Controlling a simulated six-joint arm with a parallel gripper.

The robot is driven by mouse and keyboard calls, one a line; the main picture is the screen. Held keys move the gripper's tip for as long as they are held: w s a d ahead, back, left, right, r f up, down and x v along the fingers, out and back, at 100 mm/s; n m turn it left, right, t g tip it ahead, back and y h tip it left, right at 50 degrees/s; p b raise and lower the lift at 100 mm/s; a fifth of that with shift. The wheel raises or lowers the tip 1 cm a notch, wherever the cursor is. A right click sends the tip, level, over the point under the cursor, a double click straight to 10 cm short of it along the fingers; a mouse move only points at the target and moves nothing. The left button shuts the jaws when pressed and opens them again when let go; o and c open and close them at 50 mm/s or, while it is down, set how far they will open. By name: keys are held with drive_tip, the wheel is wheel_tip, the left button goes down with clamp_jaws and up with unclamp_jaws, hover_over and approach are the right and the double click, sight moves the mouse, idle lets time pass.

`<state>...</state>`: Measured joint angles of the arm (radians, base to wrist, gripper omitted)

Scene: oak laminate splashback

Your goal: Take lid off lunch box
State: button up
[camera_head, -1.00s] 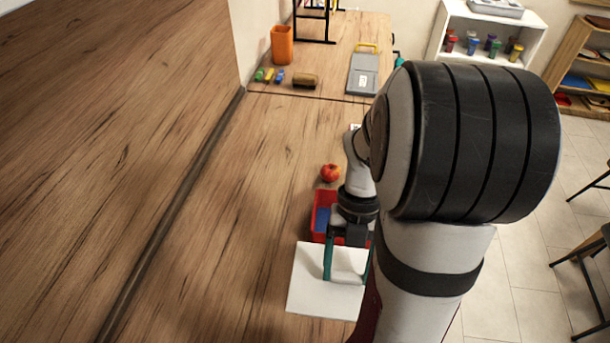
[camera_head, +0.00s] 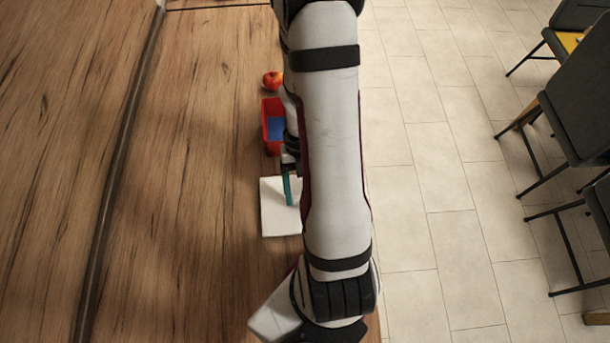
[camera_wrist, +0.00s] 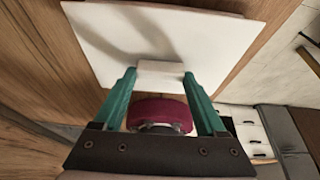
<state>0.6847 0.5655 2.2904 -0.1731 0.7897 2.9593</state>
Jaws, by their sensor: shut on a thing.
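The lunch box (camera_head: 272,148) is a red box, open on top, with something blue inside, standing on the wooden counter in the head view. The white square lid (camera_head: 276,224) is off it, on the near side of the box with a gap between them. My gripper (camera_head: 289,203) has teal fingers. In the wrist view, the fingers (camera_wrist: 160,74) are shut on a small white block-shaped handle (camera_wrist: 160,68) on the lid (camera_wrist: 220,32). I cannot tell whether the lid touches the counter. My arm hides its right part in the head view.
A red apple (camera_head: 272,80) lies just beyond the lunch box. The counter (camera_head: 190,200) is bare to the left of the box and lid. Dark chairs (camera_head: 575,110) stand on the tiled floor (camera_head: 430,170) at the right.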

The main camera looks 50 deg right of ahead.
drive_tip(key=shift+f, duration=0.4)
idle(0.4)
drive_tip(key=o, duration=1.3)
drive_tip(key=shift+r, duration=0.1)
drive_tip(key=v, duration=1.6)
drive_tip(key=s+a+r+m+t, duration=0.1)
drive_tip(key=s+a+m, duration=0.1)
drive_tip(key=a+m, duration=0.4)
drive_tip(key=s+a+r+m+t, duration=0.1)
drive_tip(key=a+m, duration=0.6)
drive_tip(key=m, duration=0.9)
drive_tip(key=s+a+r+m+t+h, duration=0.1)
drive_tip(key=s+a+m, duration=0.4)
drive_tip(key=m, duration=0.6)
drive_tip(key=shift+s+a+r, duration=0.1)
drive_tip(key=shift+a+r, duration=0.75)
drive_tip(key=shift+a, duration=0.35)
